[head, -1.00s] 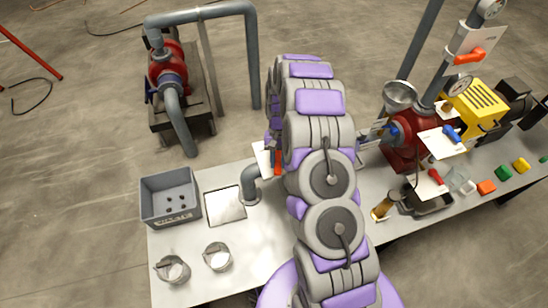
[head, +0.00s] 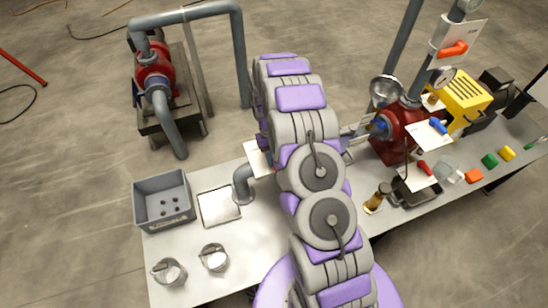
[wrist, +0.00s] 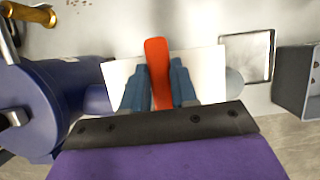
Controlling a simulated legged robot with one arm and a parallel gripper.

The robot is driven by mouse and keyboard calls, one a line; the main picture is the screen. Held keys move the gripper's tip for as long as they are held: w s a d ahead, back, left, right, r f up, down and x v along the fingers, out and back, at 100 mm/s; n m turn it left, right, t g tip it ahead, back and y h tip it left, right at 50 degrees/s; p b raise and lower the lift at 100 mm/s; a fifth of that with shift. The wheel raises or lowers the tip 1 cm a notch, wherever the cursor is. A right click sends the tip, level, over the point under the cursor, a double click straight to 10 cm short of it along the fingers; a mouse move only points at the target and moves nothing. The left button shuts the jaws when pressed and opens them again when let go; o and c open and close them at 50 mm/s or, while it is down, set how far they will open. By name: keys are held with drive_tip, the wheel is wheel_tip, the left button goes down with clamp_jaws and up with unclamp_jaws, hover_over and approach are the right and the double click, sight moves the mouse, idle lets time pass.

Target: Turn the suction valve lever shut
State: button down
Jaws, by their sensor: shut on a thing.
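The orange-red suction valve lever (wrist: 157,72) stands upright in the wrist view, in front of a white card (wrist: 208,72). My gripper (wrist: 158,82) has its two blue-grey fingers on either side of the lever and is shut on it. The lever's top end sticks out past the fingertips; its lower part is hidden by my gripper. In the head view my arm hides the lever and the gripper; only part of the white card (head: 257,158) shows beside a grey pipe elbow (head: 243,184).
A blue rounded body (wrist: 50,105) is close left of my gripper. The head view shows a grey bin (head: 163,201), a square tray (head: 219,205) and two metal cups at left. At right are a red pump (head: 402,130), a blue lever (head: 438,126) and a red lever (head: 425,168).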

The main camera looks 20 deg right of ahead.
drive_tip(key=c, duration=0.9)
unclamp_jaws()
drive_tip(key=p+v, duration=0.1)
drive_tip(key=v, duration=1.6)
drive_tip(key=shift+r, duration=0.2)
